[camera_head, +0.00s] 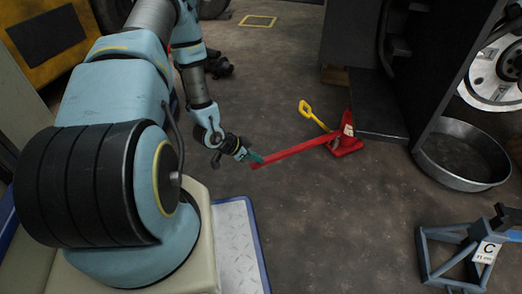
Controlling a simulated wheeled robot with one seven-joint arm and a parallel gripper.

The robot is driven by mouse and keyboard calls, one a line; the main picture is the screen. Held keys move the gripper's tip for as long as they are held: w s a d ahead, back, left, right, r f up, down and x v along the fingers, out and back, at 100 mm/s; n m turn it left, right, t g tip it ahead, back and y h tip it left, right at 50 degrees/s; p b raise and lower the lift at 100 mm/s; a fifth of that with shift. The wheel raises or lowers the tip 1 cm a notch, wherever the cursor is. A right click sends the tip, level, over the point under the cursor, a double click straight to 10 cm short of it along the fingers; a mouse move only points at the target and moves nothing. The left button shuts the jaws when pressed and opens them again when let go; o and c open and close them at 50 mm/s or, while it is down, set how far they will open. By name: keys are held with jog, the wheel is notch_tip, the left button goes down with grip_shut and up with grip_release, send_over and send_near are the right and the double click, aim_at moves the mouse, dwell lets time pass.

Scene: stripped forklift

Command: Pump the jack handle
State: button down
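The red jack (347,143) stands on the dark floor beside a dark grey metal frame. Its long red handle (295,150) slants down-left in the picture from the jack toward my gripper. A yellow piece with a loop end (311,113) reaches up-left from the jack. My gripper (256,157), with teal fingertips, is at the near end of the handle. The tips overlap the handle end in the picture. Whether they grip it, touch it or are just above it is not clear, and the finger gap is too small to make out.
A round metal pan (461,154) lies right of the jack, under a wheel hub (497,72). A blue-grey stand (466,247) with a "C" tag is at lower right. The grey frame (372,110) stands close behind the jack. Open floor (335,220) lies in front of the handle.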

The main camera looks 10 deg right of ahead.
jog(key=shift+a+f+b, duration=0.2)
jog(key=shift+f+b, duration=0.15)
jog(key=shift+f, duration=0.85)
jog(key=p+v, duration=0.5)
jog(key=v, duration=0.6)
jog(key=shift+r, duration=0.6)
jog(key=shift+d, duration=0.15)
